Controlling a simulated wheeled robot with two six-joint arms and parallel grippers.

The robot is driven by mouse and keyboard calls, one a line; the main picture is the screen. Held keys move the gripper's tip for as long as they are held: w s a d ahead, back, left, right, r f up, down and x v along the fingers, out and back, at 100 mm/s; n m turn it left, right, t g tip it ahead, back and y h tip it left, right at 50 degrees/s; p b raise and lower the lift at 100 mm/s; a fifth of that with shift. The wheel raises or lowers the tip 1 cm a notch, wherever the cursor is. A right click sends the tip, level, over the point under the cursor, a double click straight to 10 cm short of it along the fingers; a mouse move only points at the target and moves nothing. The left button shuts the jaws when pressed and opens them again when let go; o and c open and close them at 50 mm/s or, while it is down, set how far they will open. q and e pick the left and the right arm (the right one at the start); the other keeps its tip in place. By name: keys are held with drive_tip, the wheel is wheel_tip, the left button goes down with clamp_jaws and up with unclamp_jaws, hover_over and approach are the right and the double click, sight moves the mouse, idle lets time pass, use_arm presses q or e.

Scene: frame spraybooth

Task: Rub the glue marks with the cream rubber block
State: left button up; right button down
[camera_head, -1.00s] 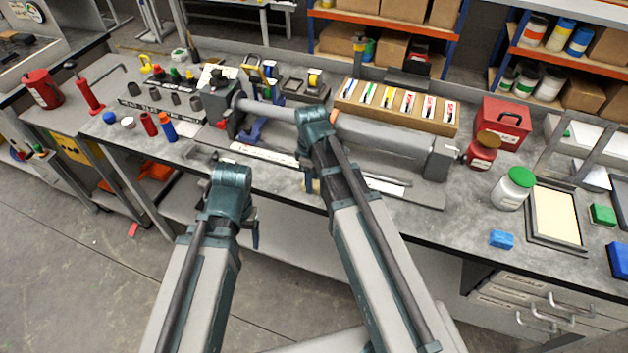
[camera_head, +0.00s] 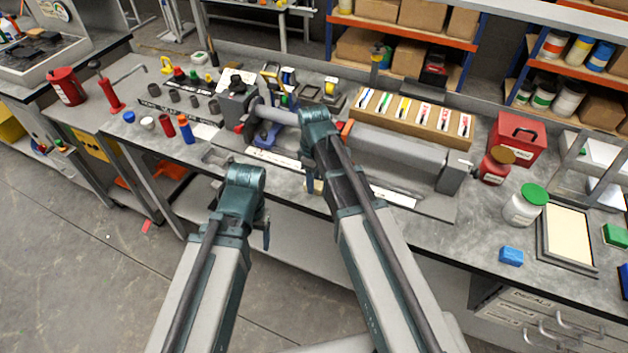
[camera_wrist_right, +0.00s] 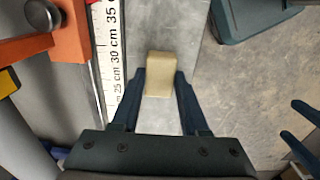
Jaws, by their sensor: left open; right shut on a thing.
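The cream rubber block (camera_wrist_right: 159,73) is a small rectangular block in the right wrist view. My right gripper (camera_wrist_right: 160,78) is shut on it, one dark finger on each side. The block is over a grey metal strip beside a white centimetre scale (camera_wrist_right: 114,50); I cannot tell whether it touches the strip. In the head view my right arm hides most of the gripper. My left gripper (camera_wrist_right: 288,120) shows two parted dark fingers at the right edge of the right wrist view, open and empty. I cannot make out any glue marks.
A long grey bar device (camera_head: 395,150) lies across the bench behind my right arm. A tool rack (camera_head: 415,118) stands behind it. To the right are a red box (camera_head: 518,138), a green-lidded jar (camera_head: 525,205), a blue block (camera_head: 511,256) and a framed cream panel (camera_head: 569,236).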

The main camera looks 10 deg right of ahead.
drive_tip(key=shift+r+p, duration=1.85)
drive_tip(key=shift+r, duration=0.4)
drive_tip(key=shift+r, duration=0.1)
wheel_tip(320, 180, up, 3)
drive_tip(key=p, duration=0.3)
